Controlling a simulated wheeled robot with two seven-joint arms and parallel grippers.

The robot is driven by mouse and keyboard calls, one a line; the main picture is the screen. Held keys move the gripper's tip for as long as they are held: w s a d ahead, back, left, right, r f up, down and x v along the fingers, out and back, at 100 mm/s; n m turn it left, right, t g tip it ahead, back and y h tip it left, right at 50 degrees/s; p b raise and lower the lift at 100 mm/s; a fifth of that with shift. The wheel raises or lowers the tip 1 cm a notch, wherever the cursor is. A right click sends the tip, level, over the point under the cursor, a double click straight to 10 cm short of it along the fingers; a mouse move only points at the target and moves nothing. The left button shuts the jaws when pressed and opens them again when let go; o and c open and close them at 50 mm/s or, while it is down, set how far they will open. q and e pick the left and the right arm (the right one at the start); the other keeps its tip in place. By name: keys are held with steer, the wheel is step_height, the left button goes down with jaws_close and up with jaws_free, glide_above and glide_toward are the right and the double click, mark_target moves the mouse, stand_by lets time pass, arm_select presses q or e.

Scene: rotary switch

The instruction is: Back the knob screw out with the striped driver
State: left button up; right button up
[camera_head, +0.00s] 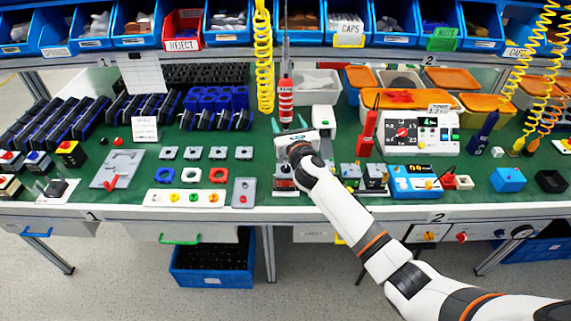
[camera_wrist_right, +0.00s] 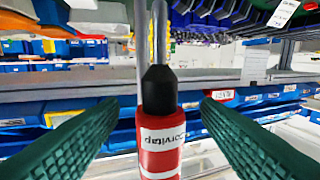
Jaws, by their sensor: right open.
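The striped driver (camera_head: 286,98) is red with white bands and hangs upright above the bench at the centre. It also shows in the right wrist view (camera_wrist_right: 160,150), with a black collar and a metal shaft pointing up. My right gripper (camera_head: 288,125) is at the driver's lower end. Its two green fingers stand open on either side of the driver, with gaps between them and the handle. A grey fixture (camera_head: 285,184) sits below my right gripper, partly hidden by it. I cannot make out the knob screw. My left gripper is not in view.
A yellow coiled hose (camera_head: 264,60) hangs just left of the driver. A white box (camera_head: 325,118) stands close on the right, with a red tool (camera_head: 368,130) beyond it. A grey plate with a red handle (camera_head: 117,168) lies at the left.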

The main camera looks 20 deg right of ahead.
steer(key=s+p, duration=0.2)
steer(key=s, duration=0.4)
stand_by(0.3)
stand_by(0.3)
